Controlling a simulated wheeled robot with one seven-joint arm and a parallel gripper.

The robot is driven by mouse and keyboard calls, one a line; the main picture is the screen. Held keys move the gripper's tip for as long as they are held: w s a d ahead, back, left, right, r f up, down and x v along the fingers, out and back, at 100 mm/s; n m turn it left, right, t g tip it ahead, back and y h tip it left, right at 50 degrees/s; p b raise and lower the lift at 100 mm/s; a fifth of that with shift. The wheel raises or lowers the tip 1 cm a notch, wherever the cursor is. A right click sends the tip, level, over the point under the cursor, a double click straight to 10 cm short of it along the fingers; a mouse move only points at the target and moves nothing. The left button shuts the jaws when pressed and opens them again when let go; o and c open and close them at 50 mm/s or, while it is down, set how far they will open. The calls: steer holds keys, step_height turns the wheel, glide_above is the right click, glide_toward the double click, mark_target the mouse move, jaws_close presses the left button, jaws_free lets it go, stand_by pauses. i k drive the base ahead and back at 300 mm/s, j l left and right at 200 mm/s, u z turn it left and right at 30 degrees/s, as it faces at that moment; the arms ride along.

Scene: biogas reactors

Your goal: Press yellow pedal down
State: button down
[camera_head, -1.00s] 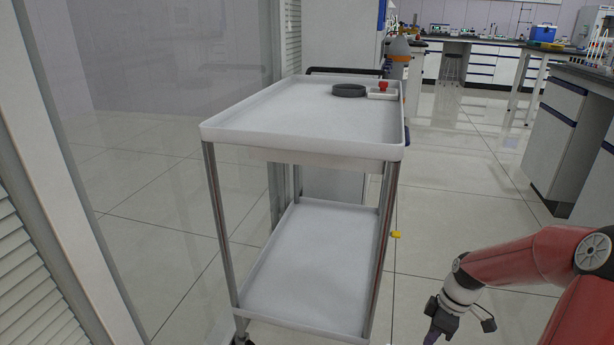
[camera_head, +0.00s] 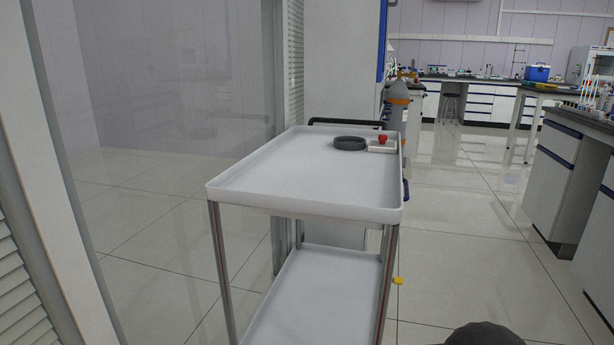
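The yellow pedal (camera_head: 398,281) is a small yellow piece low at the right side of the white trolley (camera_head: 305,208), next to its right front leg. Only a small part of it shows, and I cannot tell whether it is up or pressed down. My gripper is not in view. A dark rounded shape (camera_head: 485,335) shows at the bottom edge, right of the pedal; it may be part of my arm, but I cannot tell.
A dark round dish (camera_head: 350,143) and a small white tray with a red item (camera_head: 382,140) stand on the trolley's top. A glass panel (camera_head: 160,120) is at the left. Open tiled floor (camera_head: 460,220) lies right of the trolley, before the lab benches (camera_head: 560,180).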

mark_target(397, 280)
steer(key=i+l, duration=0.15)
steer(key=l, duration=0.25)
steer(key=i+l, duration=0.1)
steer(key=l, duration=0.35)
steer(key=i+l, duration=0.15)
steer(key=l, duration=0.25)
steer(key=i+l+u, duration=0.25)
steer(key=i+l, duration=1.6)
steer(key=l, duration=0.15)
